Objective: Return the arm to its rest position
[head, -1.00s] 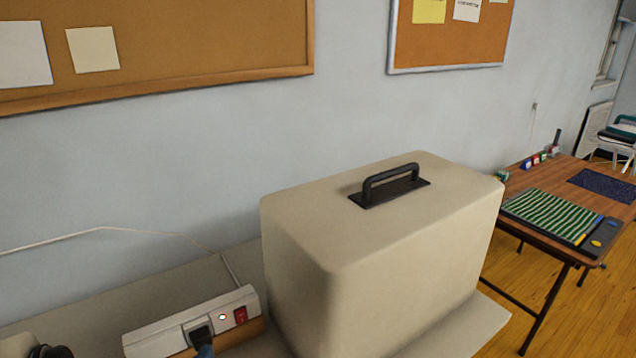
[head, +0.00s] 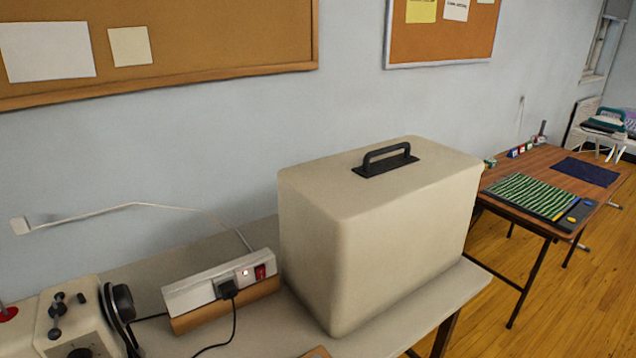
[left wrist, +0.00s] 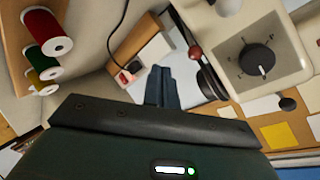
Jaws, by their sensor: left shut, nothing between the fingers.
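My left gripper (left wrist: 163,84) shows in the left wrist view, with its two dark fingers together and nothing between them. It does not show in the head view. The power strip (left wrist: 155,50) lies beyond the fingertips, apart from them as far as I can tell. In the head view the power strip (head: 203,292) sits on the bench with a black plug (head: 228,288) in it and a red switch (head: 260,271). My right gripper is in neither view.
A beige cover with a black handle (head: 375,235) stands on the bench (head: 432,298). A sewing machine (head: 78,305) is at the left, also in the left wrist view (left wrist: 285,45). Thread spools (left wrist: 45,30) stand near my left wrist. A wooden table (head: 545,157) is at the right.

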